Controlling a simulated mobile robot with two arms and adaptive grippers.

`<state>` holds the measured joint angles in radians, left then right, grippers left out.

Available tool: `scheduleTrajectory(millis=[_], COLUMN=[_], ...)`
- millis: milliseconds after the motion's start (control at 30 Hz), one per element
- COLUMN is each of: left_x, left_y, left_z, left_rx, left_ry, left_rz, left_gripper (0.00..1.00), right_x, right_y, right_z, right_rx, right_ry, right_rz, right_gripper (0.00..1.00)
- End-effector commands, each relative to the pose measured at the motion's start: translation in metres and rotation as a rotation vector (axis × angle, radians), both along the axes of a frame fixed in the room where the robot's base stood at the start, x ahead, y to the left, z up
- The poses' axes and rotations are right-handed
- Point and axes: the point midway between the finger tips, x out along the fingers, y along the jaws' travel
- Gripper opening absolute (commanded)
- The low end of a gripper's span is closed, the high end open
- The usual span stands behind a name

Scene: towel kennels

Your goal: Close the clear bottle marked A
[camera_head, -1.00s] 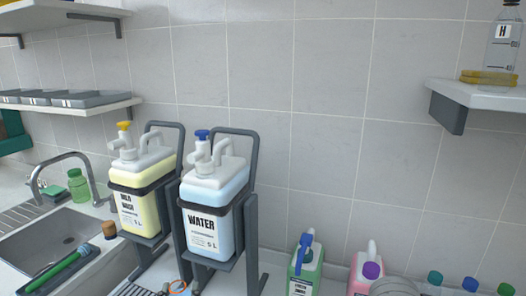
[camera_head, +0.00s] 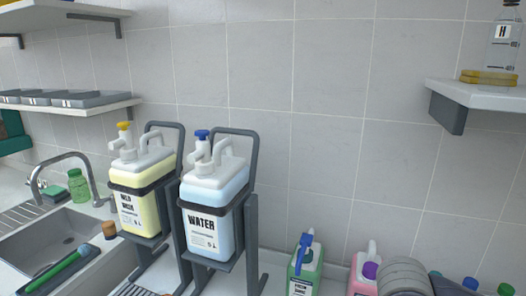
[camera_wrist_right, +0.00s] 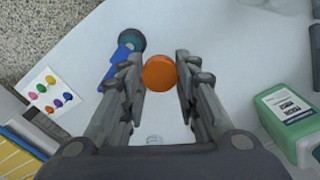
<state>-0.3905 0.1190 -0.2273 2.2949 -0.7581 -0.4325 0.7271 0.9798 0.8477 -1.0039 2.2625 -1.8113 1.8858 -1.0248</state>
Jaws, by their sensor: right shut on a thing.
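My right gripper (camera_wrist_right: 160,82) shows in the right wrist view, shut on a round orange cap (camera_wrist_right: 159,72) held between its fingertips. A small clear round shape (camera_wrist_right: 154,139) shows lower down between the fingers; I cannot tell whether it is a bottle's mouth. I cannot make out a mark A in either view. A clear bottle marked H (camera_head: 502,45) stands on the right wall shelf in the head view. My left gripper is not in view.
The right wrist view shows a blue item (camera_wrist_right: 118,62), a green jug (camera_wrist_right: 285,108) and a card with coloured dots (camera_wrist_right: 48,92). In the head view, the water dispenser (camera_head: 212,215) and yellow dispenser (camera_head: 140,205) stand beside the sink (camera_head: 55,235).

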Motion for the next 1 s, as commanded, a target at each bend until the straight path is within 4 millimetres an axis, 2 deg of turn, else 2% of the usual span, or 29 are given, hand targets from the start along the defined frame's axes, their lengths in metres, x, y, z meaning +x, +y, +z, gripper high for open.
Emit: scheduleTrajectory(millis=[300, 500, 700, 1000], left_x=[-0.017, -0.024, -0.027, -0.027], left_y=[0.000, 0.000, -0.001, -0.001], left_z=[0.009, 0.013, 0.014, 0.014], left_rx=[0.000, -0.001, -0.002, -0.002], left_ry=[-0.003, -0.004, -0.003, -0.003], left_rz=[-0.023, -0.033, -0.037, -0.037], left_gripper=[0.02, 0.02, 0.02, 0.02], right_x=[0.003, 0.004, 0.005, 0.005], right_y=[-0.003, -0.005, -0.005, -0.005], right_z=[0.008, 0.011, 0.012, 0.012], right_rx=[0.001, 0.001, 0.002, 0.003], right_ry=[0.002, 0.002, 0.003, 0.002], right_rz=[0.518, 0.749, 0.844, 0.852], right_gripper=[0.22, 0.22, 0.22, 0.22])
